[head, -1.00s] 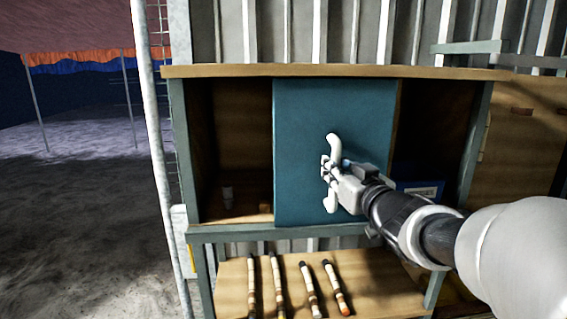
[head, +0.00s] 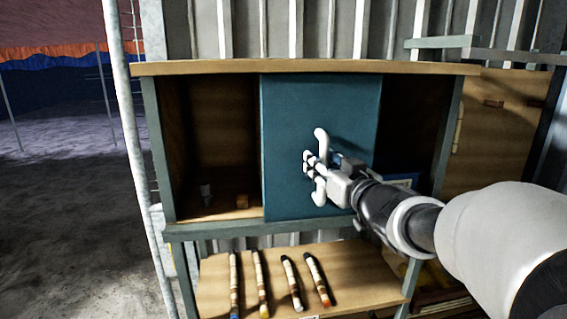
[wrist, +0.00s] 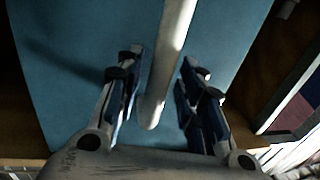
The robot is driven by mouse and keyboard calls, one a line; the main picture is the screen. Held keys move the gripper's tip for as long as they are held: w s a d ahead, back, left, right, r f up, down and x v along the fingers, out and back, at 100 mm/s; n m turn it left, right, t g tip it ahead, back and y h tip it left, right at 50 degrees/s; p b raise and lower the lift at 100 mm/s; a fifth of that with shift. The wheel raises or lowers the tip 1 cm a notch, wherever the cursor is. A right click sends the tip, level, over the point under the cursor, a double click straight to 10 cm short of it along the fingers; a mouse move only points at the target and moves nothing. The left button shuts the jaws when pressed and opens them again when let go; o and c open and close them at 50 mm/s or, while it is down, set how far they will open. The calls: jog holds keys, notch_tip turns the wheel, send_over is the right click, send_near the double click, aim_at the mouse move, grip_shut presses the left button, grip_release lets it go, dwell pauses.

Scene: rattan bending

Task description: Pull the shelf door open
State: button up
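The shelf door (head: 285,115) is a flat teal panel at the middle of the shelf's upper bay. A white vertical bar handle (head: 321,190) stands on its front. My gripper (head: 310,164) is at the handle in the head view. In the wrist view the handle (wrist: 170,60) runs between the two fingers of my gripper (wrist: 160,75), which stand apart on either side of it. The right finger is close to the bar or touching it, and a gap shows on the left. The handle's far end is out of the wrist view.
The wooden shelf (head: 300,68) has dark open spaces left and right of the door. Small items sit in the left space. Several rattan sticks (head: 262,285) lie on the lower board. A metal post (head: 137,160) stands left of the shelf, with open ground beyond.

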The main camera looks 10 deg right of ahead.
jog(key=s+d, duration=0.1)
jog(key=s, duration=0.6)
jog(key=shift+s+d, duration=0.15)
jog(key=shift+d, duration=0.1)
jog(key=s+d+f+m+g+h+b, duration=0.1)
jog(key=s+f+g+h+b, duration=0.1)
jog(key=s+f+b, duration=0.5)
jog(key=s+f+m+g+h+b, duration=0.15)
jog(key=f+b, duration=0.35)
jog(key=f, duration=0.7)
jog(key=s+d+f+m+g+h+b, duration=0.1)
jog(key=s+f+g+h+b, duration=0.25)
jog(key=f+b, duration=0.4)
jog(key=s+a+f+g+y+b, duration=0.1)
jog(key=s+a+f+g+b, duration=0.2)
jog(key=s+f, duration=0.5)
jog(key=s+a+f+n+g+y+b, duration=0.1)
jog(key=s+a+f+g+y+b, duration=0.1)
jog(key=s+f, duration=0.7)
jog(key=a+f+g+b, duration=0.1)
jog(key=a+f+b, duration=0.1)
jog(key=a+f, duration=0.1)
jog(key=shift+a+f+y, duration=0.15)
jog(key=shift+f+y, duration=0.05)
jog(key=shift+y, duration=0.1)
